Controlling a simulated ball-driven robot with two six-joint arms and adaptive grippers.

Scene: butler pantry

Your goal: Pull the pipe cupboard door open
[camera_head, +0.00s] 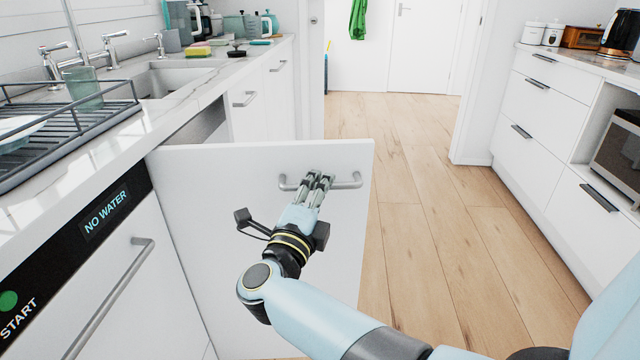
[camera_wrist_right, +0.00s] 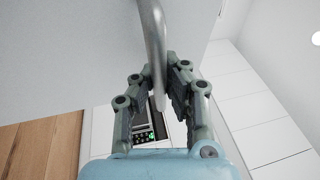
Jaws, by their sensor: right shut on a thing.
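The pipe cupboard door (camera_head: 225,200) is a plain white panel that stands swung out from the counter front, its handle side over the floor. A dark gap of the cupboard shows behind its top edge; the inside is mostly hidden. A grey bar handle (camera_head: 348,184) crosses the door's upper right part. My right gripper (camera_head: 318,179) is shut on this handle near its middle. In the right wrist view, the handle (camera_wrist_right: 154,40) runs between the two fingers of my right gripper (camera_wrist_right: 160,80). My left gripper is not in view.
A dishwasher front (camera_head: 120,265) with a "NO WATER" display is left of the door. The counter above holds a dish rack (camera_head: 75,125) and a sink (camera_head: 180,77). Bare wooden floor (camera_head: 430,230) lies right of the door, up to white drawers (camera_head: 530,145).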

